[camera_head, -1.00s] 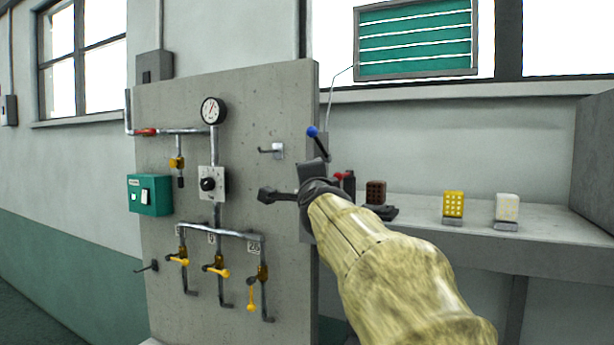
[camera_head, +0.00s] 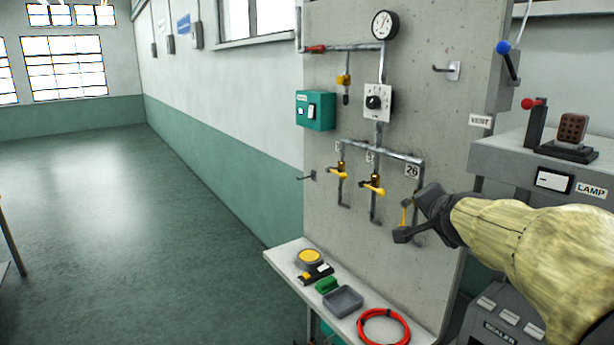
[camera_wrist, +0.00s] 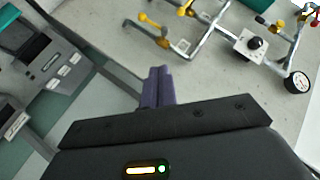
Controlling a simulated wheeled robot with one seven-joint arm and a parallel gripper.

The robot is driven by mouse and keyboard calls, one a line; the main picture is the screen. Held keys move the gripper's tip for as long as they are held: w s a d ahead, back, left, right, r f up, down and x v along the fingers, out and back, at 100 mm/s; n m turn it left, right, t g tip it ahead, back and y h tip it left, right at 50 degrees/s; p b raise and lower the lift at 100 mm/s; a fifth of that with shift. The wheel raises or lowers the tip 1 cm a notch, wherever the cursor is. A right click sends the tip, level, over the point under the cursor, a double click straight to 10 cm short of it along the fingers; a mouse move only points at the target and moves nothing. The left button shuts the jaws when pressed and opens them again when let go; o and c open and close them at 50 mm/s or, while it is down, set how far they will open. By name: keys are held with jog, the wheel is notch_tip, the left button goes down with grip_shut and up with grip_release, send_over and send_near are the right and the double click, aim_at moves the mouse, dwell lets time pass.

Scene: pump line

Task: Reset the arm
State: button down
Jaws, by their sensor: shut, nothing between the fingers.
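My gripper (camera_head: 412,217) is in front of the lower right of the grey panel (camera_head: 450,110), near the yellow-handled valve (camera_head: 406,213) by the label 26. It is shut and holds nothing. From the head view I cannot tell whether it touches that valve. In the wrist view its dark purple fingers (camera_wrist: 158,85) are together, and a yellow valve handle (camera_wrist: 150,36) shows above and apart from them. My arm, in a tan sleeve, comes in from the right.
A shelf (camera_head: 290,262) below the panel holds a yellow-topped round item (camera_head: 309,257), a grey tray (camera_head: 343,300) and a red ring (camera_head: 384,327). A bench (camera_head: 500,155) with a red-knobbed lever (camera_head: 535,120) stands at right. The floor at left is clear.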

jog(key=s+a+f+n+g+y, duration=0.1)
jog(key=s+a+f+n+g, duration=0.3)
jog(key=f, duration=0.5)
jog(key=s+a+f+n+g+y, duration=0.1)
jog(key=s+a+f+n+g, duration=0.15)
jog(key=s+f, duration=0.45)
jog(key=s+a+f+n+g, duration=0.3)
jog(key=s+f+n+g, duration=0.1)
jog(key=s+f, duration=0.6)
notch_tip(320, 180, down, 2)
jog(key=shift+s+a+f+n, duration=0.25)
jog(key=shift+s+n, duration=0.15)
jog(key=shift+n, duration=0.45)
